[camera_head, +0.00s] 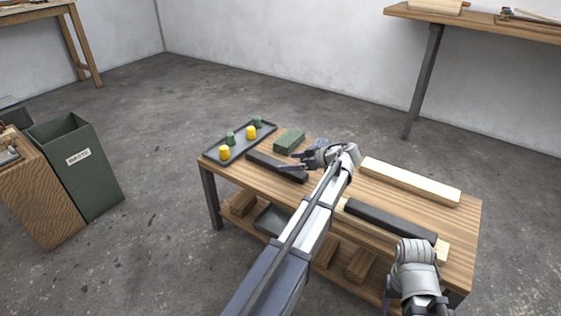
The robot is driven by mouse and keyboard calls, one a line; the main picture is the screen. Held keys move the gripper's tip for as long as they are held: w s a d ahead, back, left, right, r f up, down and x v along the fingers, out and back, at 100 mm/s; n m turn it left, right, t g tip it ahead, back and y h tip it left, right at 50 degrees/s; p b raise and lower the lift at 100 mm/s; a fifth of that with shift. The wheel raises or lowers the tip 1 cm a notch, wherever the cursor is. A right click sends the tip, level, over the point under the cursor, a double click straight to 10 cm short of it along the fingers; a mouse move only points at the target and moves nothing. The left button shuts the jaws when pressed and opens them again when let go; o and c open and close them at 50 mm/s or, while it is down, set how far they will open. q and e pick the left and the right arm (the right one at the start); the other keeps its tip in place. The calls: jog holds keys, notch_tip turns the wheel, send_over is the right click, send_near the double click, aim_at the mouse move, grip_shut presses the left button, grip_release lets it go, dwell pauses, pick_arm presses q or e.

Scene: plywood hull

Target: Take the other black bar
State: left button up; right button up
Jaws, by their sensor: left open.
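A second black bar (390,221) lies along a pale wooden strip near the bench's front right. My left gripper (297,160) is open, with nothing seen between its fingers. My right arm's wrist shows at the bottom right, in front of the second bar's right end. The right gripper's fingers are not visible.
A dark tray (213,156) with yellow and green pieces stands at the bench's left end. A green block (289,141) sits behind the first bar. A pale wooden beam (410,182) lies at the back right. A green bin (88,170) stands on the floor at left.

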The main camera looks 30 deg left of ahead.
aim_at(277, 163)
pick_arm(q)
jog(key=shift+w, duration=0.15)
jog(key=shift+b+x, duration=0.65)
jog(key=shift+x, duration=0.45)
jog(key=shift+a+f, duration=0.1)
jog(key=shift+a, duration=0.1)
jog(key=b+x, duration=0.2)
jog(key=x, duration=0.3)
jog(key=shift+f+b, duration=0.1)
jog(key=shift+b, duration=0.2)
grip_shut()
